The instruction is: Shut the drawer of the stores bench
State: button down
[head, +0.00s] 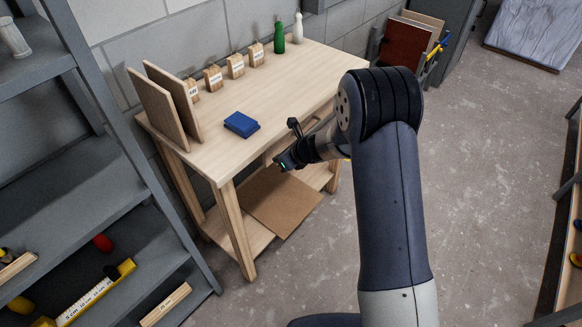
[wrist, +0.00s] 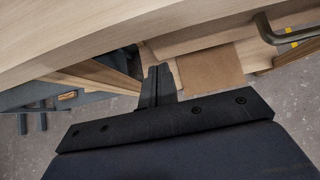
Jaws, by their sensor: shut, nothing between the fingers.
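The stores bench (head: 200,158) is a pale wooden table with a lower shelf. Its drawer (head: 269,157) is under the front edge, mostly hidden behind my arm; how far it stands out cannot be told. A dark bar handle (wrist: 288,38) shows at the top right of the wrist view. My gripper (head: 283,164) is in front of the bench's front edge, a little below the top. In the wrist view its fingers (wrist: 158,78) are together and empty, with the handle off to their right, apart from them.
A grey shelf rack (head: 90,150) stands at left.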

jog(key=v, duration=1.1)
jog(key=shift+s+d+f, duration=0.25)
jog(key=shift+d+f, duration=0.05)
jog(key=shift+f, duration=0.15)
jog(key=x, duration=0.4)
jog(key=a+r+x, duration=0.1)
jog(key=x, duration=0.3)
jog(key=w+x, duration=0.1)
jog(key=x, duration=0.3)
jog(key=shift+a+r+p, duration=0.2)
jog(key=shift+r+p, duration=0.05)
jog(key=shift+p, duration=0.15)
jog(key=shift+w+a, duration=0.35)
jog(key=shift+a, duration=0.05)
jog(key=shift+r, duration=0.1)
